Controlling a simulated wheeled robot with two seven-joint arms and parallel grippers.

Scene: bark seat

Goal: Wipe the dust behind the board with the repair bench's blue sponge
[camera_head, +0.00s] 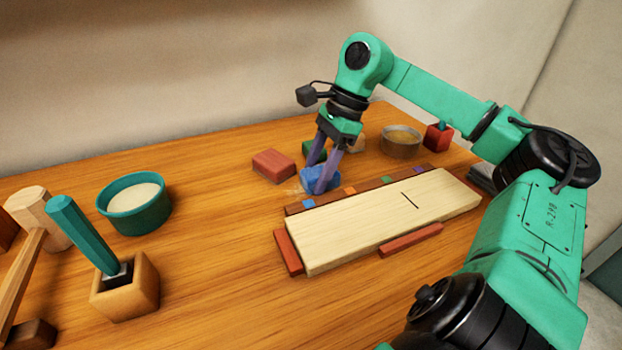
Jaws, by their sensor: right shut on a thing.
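The blue sponge (313,179) is between the purple fingers of my right gripper (322,176), which is shut on it. The sponge is low at the tabletop, just behind the back strip of the board. The pale wooden board (385,217) lies on the bench (215,265) with a dark line on its top. A small pale patch of dust (293,190) shows just left of the sponge; how much lies under the sponge is hidden. My left gripper is not in view.
A red block (273,165) lies left of the sponge, and a green block (314,151) is partly hidden behind my fingers. Colour-marked brown strip (375,187) edges the board's back. A bowl (401,141) stands behind right; a teal bowl (135,203) and a green-handled tool (84,236) stand left.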

